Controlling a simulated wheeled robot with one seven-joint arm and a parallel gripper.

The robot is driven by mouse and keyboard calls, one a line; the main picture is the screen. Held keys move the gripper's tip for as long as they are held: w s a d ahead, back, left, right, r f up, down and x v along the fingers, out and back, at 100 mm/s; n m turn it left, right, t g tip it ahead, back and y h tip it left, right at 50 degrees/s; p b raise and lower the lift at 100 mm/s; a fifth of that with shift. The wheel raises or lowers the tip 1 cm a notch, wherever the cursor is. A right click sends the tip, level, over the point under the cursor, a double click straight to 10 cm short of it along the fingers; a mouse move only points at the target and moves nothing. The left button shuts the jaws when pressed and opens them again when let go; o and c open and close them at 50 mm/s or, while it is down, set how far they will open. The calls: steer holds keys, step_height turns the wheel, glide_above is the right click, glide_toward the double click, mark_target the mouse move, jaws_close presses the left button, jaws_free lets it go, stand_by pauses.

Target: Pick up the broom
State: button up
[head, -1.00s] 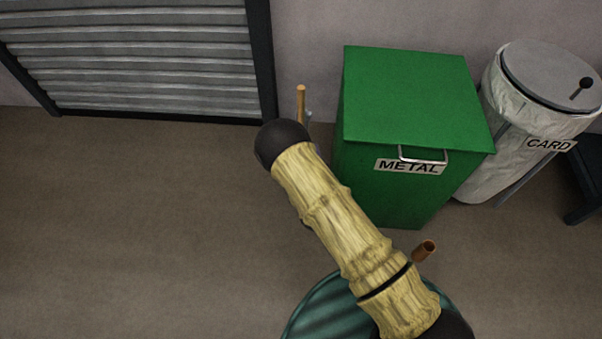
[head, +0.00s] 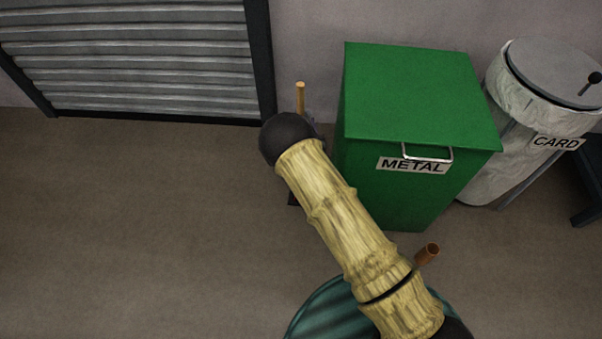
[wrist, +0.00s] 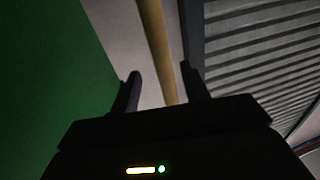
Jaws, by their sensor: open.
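The broom shows as a tan wooden handle (head: 300,98) that stands upright between the shutter and the green bin in the head view. Its lower part is hidden behind my arm. In the wrist view the handle (wrist: 158,50) runs from the top edge down between my two fingers. My gripper (wrist: 163,82) is open, with one dark finger on each side of the handle. I cannot tell how deep the handle sits between them or whether either finger touches it. In the head view my gripper is mostly hidden behind the dark joint of my arm.
A green METAL bin (head: 415,100) stands close on the right of the broom. A CARD bin (head: 535,110) with a grey lid is beside it. A slatted shutter (head: 140,55) is at the back left. The floor (head: 130,220) on the left is clear.

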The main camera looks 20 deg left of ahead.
steer(key=b+x, duration=0.1)
steer(key=x, duration=0.1)
steer(key=b+x, duration=0.1)
steer(key=x, duration=0.1)
steer(key=shift+w+a, duration=0.15)
steer(key=shift+a, duration=0.25)
steer(key=shift+d, duration=0.1)
steer(key=shift+w+r, duration=0.1)
jaws_close()
